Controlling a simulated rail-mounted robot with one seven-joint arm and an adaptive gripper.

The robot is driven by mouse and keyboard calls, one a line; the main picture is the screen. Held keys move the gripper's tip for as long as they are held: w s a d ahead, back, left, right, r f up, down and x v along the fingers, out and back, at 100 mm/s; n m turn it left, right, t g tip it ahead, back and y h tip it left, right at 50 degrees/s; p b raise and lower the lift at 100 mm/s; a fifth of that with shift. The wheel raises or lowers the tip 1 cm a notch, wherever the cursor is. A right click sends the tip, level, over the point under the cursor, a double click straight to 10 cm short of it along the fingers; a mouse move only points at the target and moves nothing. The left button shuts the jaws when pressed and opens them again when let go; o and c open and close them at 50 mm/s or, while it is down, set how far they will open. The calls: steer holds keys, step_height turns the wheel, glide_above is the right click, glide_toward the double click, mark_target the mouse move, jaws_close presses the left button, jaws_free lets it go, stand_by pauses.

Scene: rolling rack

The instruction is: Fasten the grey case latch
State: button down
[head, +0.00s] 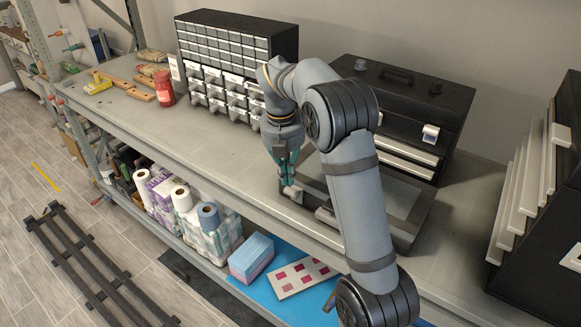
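The flat grey case (408,232) lies on the shelf top, partly hidden behind my arm. A small light-grey piece (293,192), which looks like the case latch, shows at its front left corner. My gripper (287,180) points down with its teal fingers just above or at this piece. I cannot tell whether they touch it, or whether the fingers are open or shut. The latch's exact position is too small to make out.
A black drawer toolbox (440,110) stands behind the case. A small-parts cabinet (235,45) is at the back left, with a red jar (164,88) beside it. Another dark toolbox (550,235) stands at right.

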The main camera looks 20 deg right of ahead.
steer(key=shift+w+d+r, duration=0.2)
steer(key=shift+d+r, duration=0.05)
steer(key=shift+r, duration=0.2)
steer(key=shift+w+d+r, duration=0.2)
steer(key=shift+d+r, duration=0.05)
steer(key=shift+r, duration=0.2)
steer(key=shift+s+a+f, duration=0.1)
steer(key=shift+a, duration=0.05)
steer(key=s+a+f+b, duration=0.1)
steer(key=f+b, duration=0.2)
steer(key=f, duration=0.1)
steer(key=a+f+b, duration=0.1)
steer(key=f+b, duration=0.2)
steer(key=f, duration=0.2)
steer(key=s+a+f+b, duration=0.1)
steer(key=f+b, duration=0.2)
steer(key=f, duration=0.2)
steer(key=shift+s+a, duration=0.3)
steer(key=shift+s, duration=0.05)
steer(key=shift+s+a+f+b, duration=0.15)
steer(key=shift+s+a+b, duration=0.15)
steer(key=shift+a+b, duration=0.1)
